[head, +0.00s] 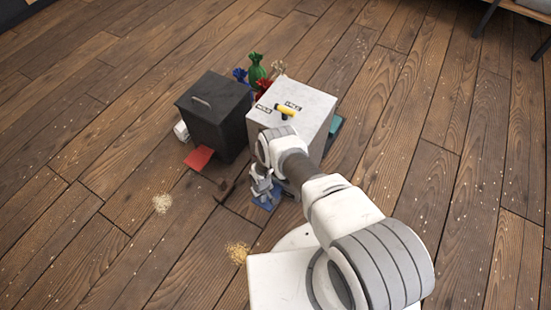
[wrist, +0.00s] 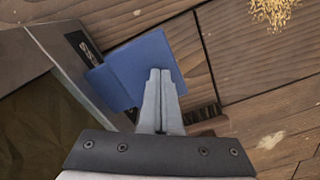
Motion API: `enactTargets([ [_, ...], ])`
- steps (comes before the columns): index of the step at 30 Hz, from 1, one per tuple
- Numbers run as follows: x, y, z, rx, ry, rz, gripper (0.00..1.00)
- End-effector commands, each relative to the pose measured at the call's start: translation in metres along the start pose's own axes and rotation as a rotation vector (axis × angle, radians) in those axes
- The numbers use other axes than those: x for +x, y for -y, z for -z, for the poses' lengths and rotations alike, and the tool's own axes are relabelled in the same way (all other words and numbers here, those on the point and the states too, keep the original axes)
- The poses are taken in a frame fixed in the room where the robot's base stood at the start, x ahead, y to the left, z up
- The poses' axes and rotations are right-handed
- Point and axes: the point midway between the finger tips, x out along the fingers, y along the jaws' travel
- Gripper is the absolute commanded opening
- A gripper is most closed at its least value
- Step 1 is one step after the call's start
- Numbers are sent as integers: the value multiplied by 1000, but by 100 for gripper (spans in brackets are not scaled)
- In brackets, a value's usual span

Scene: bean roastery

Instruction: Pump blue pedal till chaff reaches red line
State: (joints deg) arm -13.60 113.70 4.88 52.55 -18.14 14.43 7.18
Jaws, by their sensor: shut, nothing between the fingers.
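The blue pedal (head: 268,203) is at the floor by the near side of the white box (head: 312,100). It shows as a flat blue plate in the wrist view (wrist: 132,62). My gripper (head: 262,190) is shut and empty, pointing down over the pedal. In the wrist view its fingertips (wrist: 160,73) overlap the pedal's near right part; I cannot tell whether they touch it. A brown surface (wrist: 30,130) shows beside a grey panel at the left of the wrist view. I see no red line, and the chaff level is not visible.
A dark box (head: 215,105) with a red plate (head: 199,158) stands left of the white box. A yellow object (head: 286,110) lies on the white box. A teal plate (head: 335,125) is at its right. Sacks (head: 257,70) stand behind. Loose piles (head: 237,252) lie on open floor.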

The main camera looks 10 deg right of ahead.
Motion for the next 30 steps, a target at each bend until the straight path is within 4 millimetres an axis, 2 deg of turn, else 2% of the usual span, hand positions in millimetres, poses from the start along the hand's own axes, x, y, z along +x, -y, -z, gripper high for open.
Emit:
enactTargets([
  [1, -11, 0, 0, 0, 1, 0, 0],
  [12, -52, 0, 0, 0, 0, -1, 0],
  [30, -55, 0, 1, 0, -1, -1, 0],
])
